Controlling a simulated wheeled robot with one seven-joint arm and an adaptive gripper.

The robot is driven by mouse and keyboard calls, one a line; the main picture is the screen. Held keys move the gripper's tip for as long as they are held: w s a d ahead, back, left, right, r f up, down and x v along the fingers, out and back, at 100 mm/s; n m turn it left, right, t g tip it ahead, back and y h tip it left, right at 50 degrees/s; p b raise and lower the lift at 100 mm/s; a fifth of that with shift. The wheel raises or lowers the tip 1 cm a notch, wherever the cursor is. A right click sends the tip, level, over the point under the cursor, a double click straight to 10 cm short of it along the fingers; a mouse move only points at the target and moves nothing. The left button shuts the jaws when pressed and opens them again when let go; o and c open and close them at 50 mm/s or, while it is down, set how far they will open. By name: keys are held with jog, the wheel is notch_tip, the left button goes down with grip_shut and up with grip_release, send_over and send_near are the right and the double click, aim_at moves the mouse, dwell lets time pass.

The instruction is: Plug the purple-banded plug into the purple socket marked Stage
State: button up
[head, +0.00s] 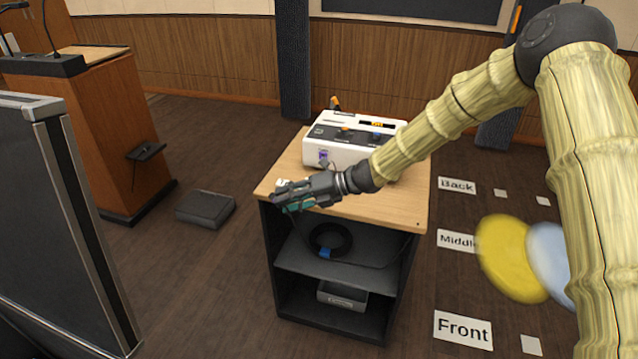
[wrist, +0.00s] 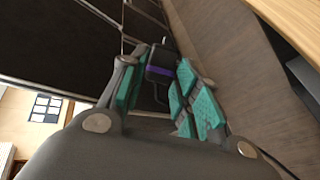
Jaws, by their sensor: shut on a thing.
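The dark plug with a purple band (wrist: 160,70) sits between the green finger pads of my gripper (wrist: 162,84) in the wrist view. My gripper (head: 284,199) is shut on it, over the front left corner of the cart top in the head view. The plug itself is hard to make out there. A small purple socket (head: 323,155) shows low on the left of the front of the white lighting console (head: 345,154). My gripper is in front of and to the left of this socket, apart from it. The socket's marking is too small to read.
The console stands on a wooden cart top (head: 408,212). A coiled black cable (head: 330,240) with a blue part lies on the shelf below. A dark case (head: 60,220) stands at left. A lectern (head: 90,130) stands behind it. Floor labels, such as Front (head: 463,329), lie at right.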

jog(key=w+d+f+m+t+h+b, duration=0.1)
jog(key=w+d+m+t, duration=0.1)
jog(key=w+m+t, duration=0.2)
jog(key=w+d+f+m+t+b, duration=0.1)
jog(key=w+d+m+t+b, duration=0.1)
jog(key=w+d+m+t, duration=0.1)
jog(key=w+d+f+m+t+h+b, duration=0.1)
jog(key=w+d+m+t+b, duration=0.1)
jog(key=w+m+t, duration=0.3)
jog(key=shift+w+d+f+m+t+h, duration=0.2)
jog(key=shift+w+d+t, duration=0.15)
jog(key=shift+w, duration=0.2)
jog(key=shift+w+d+f+m+t+h, duration=0.1)
jog(key=shift+w+d+f+m+t, duration=0.1)
jog(key=shift+w+d+t, duration=0.25)
jog(key=shift+w+d+b, duration=0.2)
jog(key=shift+w+b, duration=0.25)
jog(key=shift+w, duration=0.4)
jog(key=shift+w+d+b, duration=0.2)
jog(key=shift+w+b, duration=0.25)
jog(key=shift+w, duration=0.35)
jog(key=shift+w+d+b, duration=0.15)
jog(key=shift+w+b, duration=0.1)
jog(key=shift+w, duration=0.25)
jog(key=shift+w+d+b, duration=0.15)
jog(key=shift+w+b, duration=0.05)
jog(key=shift+w, duration=0.3)
jog(key=shift+w+d, duration=0.35)
jog(key=shift+w, duration=0.5)
jog(key=o, duration=1.1)
